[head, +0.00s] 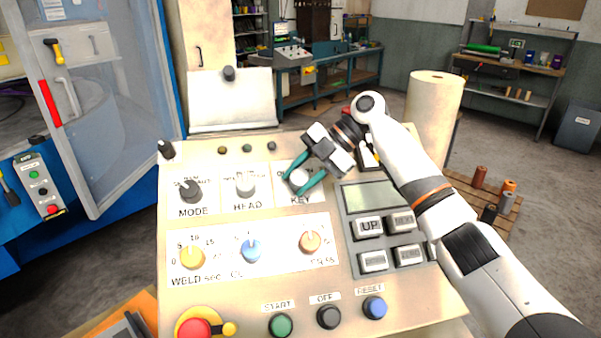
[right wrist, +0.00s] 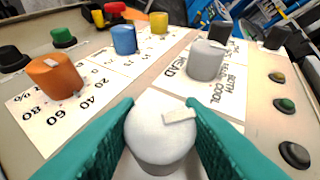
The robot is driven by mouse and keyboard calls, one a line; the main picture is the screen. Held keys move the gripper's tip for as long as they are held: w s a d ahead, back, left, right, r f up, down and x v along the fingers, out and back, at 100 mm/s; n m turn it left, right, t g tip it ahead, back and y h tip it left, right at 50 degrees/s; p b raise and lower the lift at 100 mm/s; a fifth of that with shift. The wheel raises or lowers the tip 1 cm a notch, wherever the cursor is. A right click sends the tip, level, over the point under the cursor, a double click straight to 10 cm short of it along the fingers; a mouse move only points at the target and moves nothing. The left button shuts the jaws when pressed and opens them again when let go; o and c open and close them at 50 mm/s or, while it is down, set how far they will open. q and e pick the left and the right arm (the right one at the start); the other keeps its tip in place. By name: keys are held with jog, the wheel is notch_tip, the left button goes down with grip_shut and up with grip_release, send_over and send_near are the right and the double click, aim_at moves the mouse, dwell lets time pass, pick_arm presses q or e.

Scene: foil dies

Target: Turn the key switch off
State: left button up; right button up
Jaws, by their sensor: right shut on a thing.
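The key switch (head: 301,181) is a round light-grey knob above the KEY label on the control panel (head: 240,304). My right gripper (head: 303,183) reaches down over it, with its green fingers on both sides of the knob. In the right wrist view the key switch (right wrist: 162,132) shows large between the two green fingers (right wrist: 162,140), which are shut on it. A small pale mark lies on its top. The fingers and wrist hide part of its surrounding label in the head view. My left gripper is not in view.
The grey HEAD knob (head: 245,185) and dark MODE knob (head: 190,191) stand to the left. Yellow (head: 192,258), blue (head: 251,251) and orange (head: 310,242) dials sit below. A display with buttons (head: 369,227) is at the right, and a red emergency knob (head: 194,329) at the lower left.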

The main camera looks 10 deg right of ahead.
jog(key=shift+f, duration=0.1)
dwell(0.3)
jog(key=o, duration=1)
jog(key=shift+a, duration=0.1)
jog(key=b+v, duration=0.1)
jog(key=v, duration=1.1)
jog(key=shift+b, duration=0.3)
